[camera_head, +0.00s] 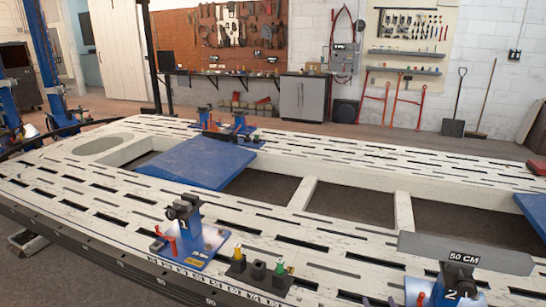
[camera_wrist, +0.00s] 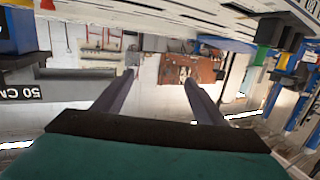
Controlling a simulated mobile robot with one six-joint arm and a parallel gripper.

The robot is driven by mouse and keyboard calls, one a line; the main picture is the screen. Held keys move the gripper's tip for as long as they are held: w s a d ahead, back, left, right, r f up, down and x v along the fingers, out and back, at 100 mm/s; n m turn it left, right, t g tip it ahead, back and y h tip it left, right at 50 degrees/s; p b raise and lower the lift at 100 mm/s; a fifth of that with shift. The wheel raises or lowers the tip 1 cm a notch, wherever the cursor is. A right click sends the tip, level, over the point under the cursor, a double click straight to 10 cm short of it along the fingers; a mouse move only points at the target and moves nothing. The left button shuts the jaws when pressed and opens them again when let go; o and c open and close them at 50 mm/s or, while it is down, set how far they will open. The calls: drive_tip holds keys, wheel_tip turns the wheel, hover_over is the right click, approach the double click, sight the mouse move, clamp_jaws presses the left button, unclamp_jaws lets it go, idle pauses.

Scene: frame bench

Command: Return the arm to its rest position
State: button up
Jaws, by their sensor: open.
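My gripper (camera_wrist: 158,80) shows only in the wrist view, which is upside down. Its two dark fingers are spread apart with nothing between them. Beyond them are the workshop's far wall and floor. The arm and gripper do not show in the head view. The white slotted frame bench (camera_head: 330,239) fills the middle of the head view. Its edge (camera_wrist: 180,12) runs along the top of the wrist view. A grey bar marked 50 CM (camera_head: 420,247) sits on clamp stand 2 (camera_head: 455,285). The bar also shows left of my fingers in the wrist view (camera_wrist: 75,88), apart from them.
Blue clamp stand 1 (camera_head: 187,225) stands on the near bench rail. Beside it is a dark holder (camera_head: 258,270) with yellow and green-topped pieces. A blue plate (camera_head: 190,163) lies across the frame. Blue lift posts (camera_head: 45,60) stand at left. Open floor lies behind the bench.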

drive_tip(key=a+f+g, duration=0.4)
drive_tip(key=a+f, duration=0.5)
drive_tip(key=a, duration=0.1)
drive_tip(key=s+a+f+g+h, duration=0.1)
drive_tip(key=s+a+f+g, duration=0.6)
drive_tip(key=f, duration=0.3)
drive_tip(key=s+a+g, duration=0.1)
drive_tip(key=s+g, duration=0.2)
drive_tip(key=s, duration=0.6)
drive_tip(key=s+a+f+g, duration=0.1)
drive_tip(key=s+g, duration=0.3)
drive_tip(key=s, duration=0.5)
drive_tip(key=s+a+f+g+y, duration=0.1)
drive_tip(key=s+a+g, duration=0.2)
drive_tip(key=s, duration=0.6)
drive_tip(key=shift+s+a+f+g+p, duration=0.2)
drive_tip(key=shift+s+g+p, duration=0.2)
drive_tip(key=shift+g, duration=0.2)
drive_tip(key=shift+w, duration=0.1)
